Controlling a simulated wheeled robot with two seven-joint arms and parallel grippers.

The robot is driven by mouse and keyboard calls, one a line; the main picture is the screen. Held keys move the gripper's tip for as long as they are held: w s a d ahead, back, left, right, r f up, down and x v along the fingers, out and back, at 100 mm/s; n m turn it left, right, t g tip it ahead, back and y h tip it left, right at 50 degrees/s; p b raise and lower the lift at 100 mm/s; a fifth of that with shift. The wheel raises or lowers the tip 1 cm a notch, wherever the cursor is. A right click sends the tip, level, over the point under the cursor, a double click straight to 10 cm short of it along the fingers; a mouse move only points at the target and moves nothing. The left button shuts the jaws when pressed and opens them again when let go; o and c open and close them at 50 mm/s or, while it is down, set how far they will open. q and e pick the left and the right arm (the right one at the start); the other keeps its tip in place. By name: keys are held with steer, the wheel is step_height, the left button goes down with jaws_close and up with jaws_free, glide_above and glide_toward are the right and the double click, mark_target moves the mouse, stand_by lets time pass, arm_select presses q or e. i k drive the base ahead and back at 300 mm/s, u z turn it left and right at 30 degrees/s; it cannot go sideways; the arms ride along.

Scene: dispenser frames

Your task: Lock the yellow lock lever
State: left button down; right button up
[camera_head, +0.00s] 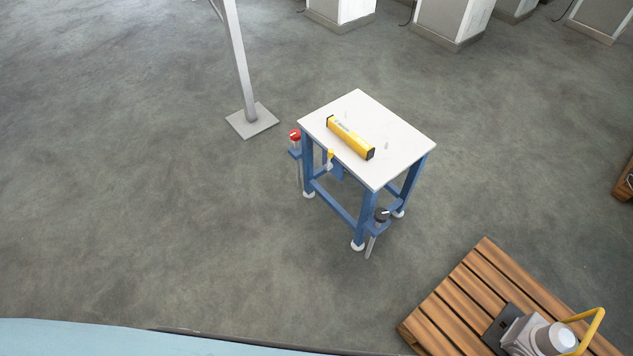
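A small yellow lever (330,155) shows at the near left side of a small table, just below the edge of its white top (402,145). It looks upright, but it is too small to tell its exact position. A yellow bar-shaped device (350,138) with black ends lies on the tabletop. A red knob (295,135) sits on a blue bracket at the table's left corner. A dark round knob (381,214) is on the front leg. Neither of my grippers is in view.
The table stands on blue legs (366,222) with open grey floor (180,230) around it. A grey post (241,70) stands behind it to the left. A wooden pallet (455,290) with a machine on it is at the lower right.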

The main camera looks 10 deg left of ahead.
mark_target(330, 165)
steer(key=k, duration=0.75)
steer(key=u, duration=0.6)
steer(key=i, duration=1.05)
steer(key=z, duration=0.2)
steer(key=i, duration=0.9)
steer(key=z, duration=1)
steer(key=i, duration=0.2)
steer(key=z, duration=0.25)
